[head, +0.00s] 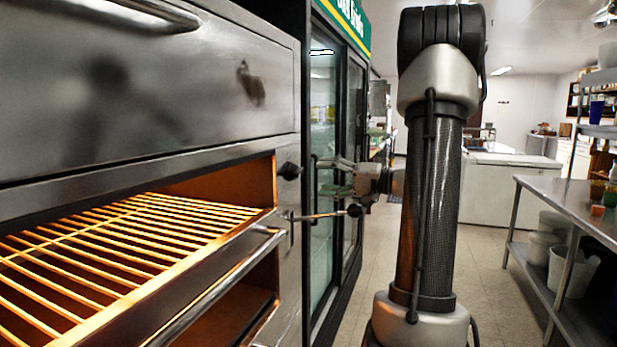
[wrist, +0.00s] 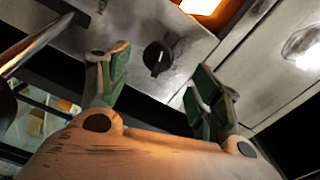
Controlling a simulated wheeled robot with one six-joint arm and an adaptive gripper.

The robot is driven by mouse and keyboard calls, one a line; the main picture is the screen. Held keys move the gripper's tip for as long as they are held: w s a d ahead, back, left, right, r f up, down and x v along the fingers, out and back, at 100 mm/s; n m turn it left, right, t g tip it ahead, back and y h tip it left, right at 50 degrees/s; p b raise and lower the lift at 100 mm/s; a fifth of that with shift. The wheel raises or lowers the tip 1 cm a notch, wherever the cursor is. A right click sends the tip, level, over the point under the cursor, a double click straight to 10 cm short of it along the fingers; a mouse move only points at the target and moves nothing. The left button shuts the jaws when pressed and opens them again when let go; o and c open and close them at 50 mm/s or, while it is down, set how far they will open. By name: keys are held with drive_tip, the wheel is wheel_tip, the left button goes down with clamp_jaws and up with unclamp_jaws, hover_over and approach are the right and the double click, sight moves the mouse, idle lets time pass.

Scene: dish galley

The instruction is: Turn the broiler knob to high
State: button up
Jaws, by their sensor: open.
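The broiler knob (head: 289,171) is a small black round knob on the steel front panel, right of the glowing broiler opening. In the wrist view the knob (wrist: 157,58) shows a pale pointer line and lies beyond and between my fingertips. My gripper (head: 335,163) is open and faces the panel, with a gap between it and the knob. Its green-padded fingers (wrist: 160,75) show on either side of the knob in the wrist view, and nothing is between them. I cannot read any markings around the knob.
A lever with a black ball end (head: 354,210) sticks out from the panel below the knob. The broiler rack (head: 130,240) glows orange at left. A glass-door fridge (head: 322,120) stands just behind my gripper. A steel shelf table (head: 575,195) is at right, with open floor between.

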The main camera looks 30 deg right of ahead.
drive_tip(key=v, duration=0.4)
idle(0.5)
